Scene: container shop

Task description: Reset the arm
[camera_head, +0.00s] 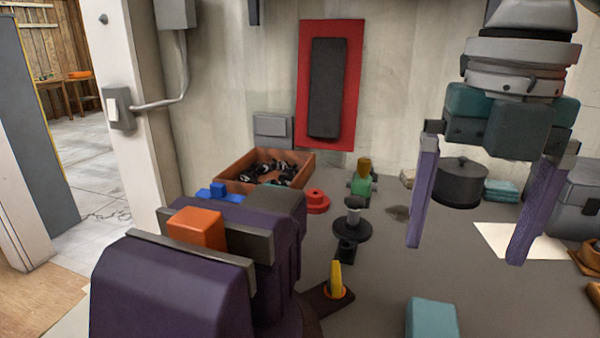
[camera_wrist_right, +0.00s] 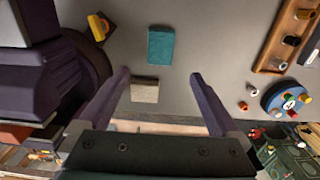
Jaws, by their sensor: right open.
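My right gripper (camera_head: 466,250) hangs at the upper right of the head view. Its two purple fingers point down and stand wide apart with nothing between them. In the right wrist view the fingers (camera_wrist_right: 160,76) are also spread and empty, above the grey worktop (camera_wrist_right: 230,45). A teal block (camera_wrist_right: 160,46) lies on the worktop beyond the fingertips, and a beige block (camera_wrist_right: 145,90) lies between the fingers' lines of sight, below them. My left gripper shows in neither view.
A purple vise (camera_head: 170,290) with an orange block (camera_head: 196,228) in its jaws stands at front left. A brown bin (camera_head: 232,180), a black pot (camera_head: 459,185) and a yellow-tipped piece (camera_head: 335,278) stand on the worktop. A grey box (camera_head: 575,200) is at right.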

